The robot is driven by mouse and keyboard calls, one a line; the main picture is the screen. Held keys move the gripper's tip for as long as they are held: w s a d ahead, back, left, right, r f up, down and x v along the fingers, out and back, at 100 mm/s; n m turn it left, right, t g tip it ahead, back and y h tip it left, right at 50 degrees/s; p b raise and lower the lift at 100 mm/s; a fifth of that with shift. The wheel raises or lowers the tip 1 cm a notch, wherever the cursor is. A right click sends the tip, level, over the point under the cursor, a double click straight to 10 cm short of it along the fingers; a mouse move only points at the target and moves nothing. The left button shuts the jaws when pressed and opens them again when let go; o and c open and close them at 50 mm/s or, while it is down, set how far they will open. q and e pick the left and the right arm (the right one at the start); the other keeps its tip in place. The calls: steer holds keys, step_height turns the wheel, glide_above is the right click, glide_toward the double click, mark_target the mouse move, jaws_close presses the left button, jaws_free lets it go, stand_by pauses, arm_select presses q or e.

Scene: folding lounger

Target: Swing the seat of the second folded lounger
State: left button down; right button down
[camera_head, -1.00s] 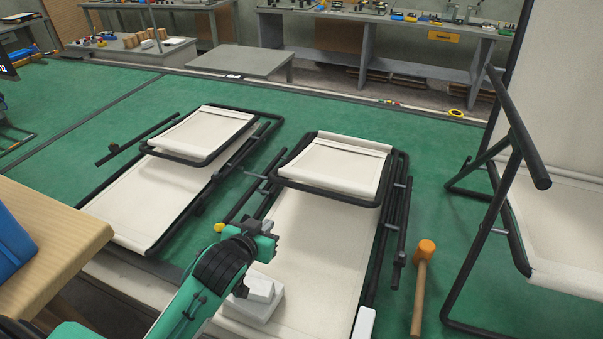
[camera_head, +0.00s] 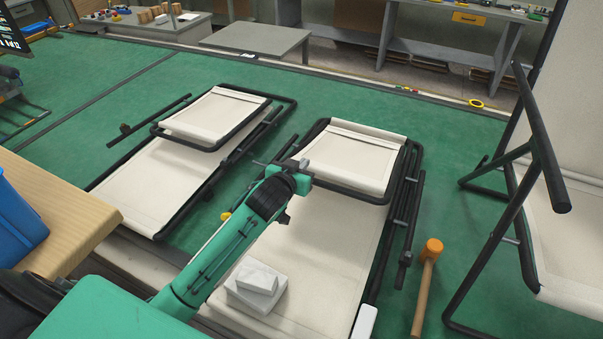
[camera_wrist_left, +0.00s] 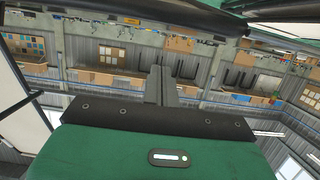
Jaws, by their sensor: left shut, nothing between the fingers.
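Two folded loungers with cream fabric and black tube frames lie on the green floor. The left folded lounger (camera_head: 150,185) has its small seat panel (camera_head: 213,115) lying over its far end. The right folded lounger (camera_head: 335,235) also has its seat panel (camera_head: 350,160) lying flat over its far end. My left gripper (camera_head: 302,164) is shut and empty, at the left side of the right lounger's seat panel. I cannot tell whether it touches the frame. Its shut fingers (camera_wrist_left: 160,86) also show in the left wrist view. My right gripper is not in view.
White blocks (camera_head: 255,285) rest on the right lounger's near part, close to my left arm. A mallet (camera_head: 427,285) lies to its right. An unfolded lounger (camera_head: 565,235) stands at the right. A wooden table (camera_head: 75,215) with a blue bin (camera_head: 15,215) is at the left.

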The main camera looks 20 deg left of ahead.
arm_select(q)
steer(key=f, duration=0.4)
steer(key=shift+s, duration=0.2)
step_height(320, 180, down, 6)
steer(key=s+b, duration=0.1)
steer(key=b, duration=0.1)
steer(key=shift+s+b, duration=0.3)
steer(key=shift+s, duration=0.1)
steer(key=shift+r, duration=0.15)
